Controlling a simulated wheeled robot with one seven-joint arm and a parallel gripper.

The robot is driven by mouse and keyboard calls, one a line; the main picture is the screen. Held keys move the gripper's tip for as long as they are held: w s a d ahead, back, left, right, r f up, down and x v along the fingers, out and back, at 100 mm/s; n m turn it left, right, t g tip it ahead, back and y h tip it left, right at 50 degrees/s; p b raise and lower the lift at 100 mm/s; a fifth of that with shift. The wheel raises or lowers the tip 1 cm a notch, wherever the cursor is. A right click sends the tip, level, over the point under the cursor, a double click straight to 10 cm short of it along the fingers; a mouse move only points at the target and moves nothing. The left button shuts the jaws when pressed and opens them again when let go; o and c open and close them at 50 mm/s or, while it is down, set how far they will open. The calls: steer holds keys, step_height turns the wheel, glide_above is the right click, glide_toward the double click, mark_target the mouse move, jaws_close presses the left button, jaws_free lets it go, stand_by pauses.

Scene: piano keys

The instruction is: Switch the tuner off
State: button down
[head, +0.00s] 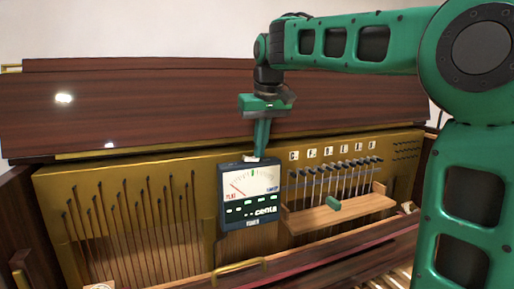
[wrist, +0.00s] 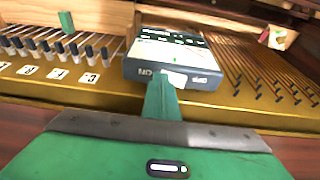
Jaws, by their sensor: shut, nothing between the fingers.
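The tuner (head: 250,205) is a dark box with a pale dial and red needle, standing upright against the gold plate; its face shows green marks. In the wrist view the tuner (wrist: 165,52) has its top edge towards me, with one label left of a small white switch (wrist: 174,78) and another right of it. The left label seems to read ON upside down; the right is too small to read surely. My gripper (head: 258,153) points down at this top edge with its fingers shut and empty. In the wrist view the fingertips (wrist: 160,82) are at the switch's left side, touching or nearly so.
Tuning pins with strings are left of the tuner. A row of dark-topped levers (head: 335,170) under letter labels stands right of it, above a wooden ledge (head: 340,212) with a green block (head: 334,203). A dark wooden lid (head: 170,95) rises behind.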

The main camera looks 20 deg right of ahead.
steer(key=shift+a, duration=0.1)
steer(key=shift+a+r, duration=0.3)
steer(key=shift+a, duration=0.35)
steer(key=shift+r, duration=0.1)
step_height(320, 180, up, 13)
steer(key=s+d, duration=0.1)
steer(key=d, duration=0.1)
steer(key=shift+s+d, duration=0.35)
steer(key=shift+s, duration=0.05)
stand_by(1.1)
stand_by(0.4)
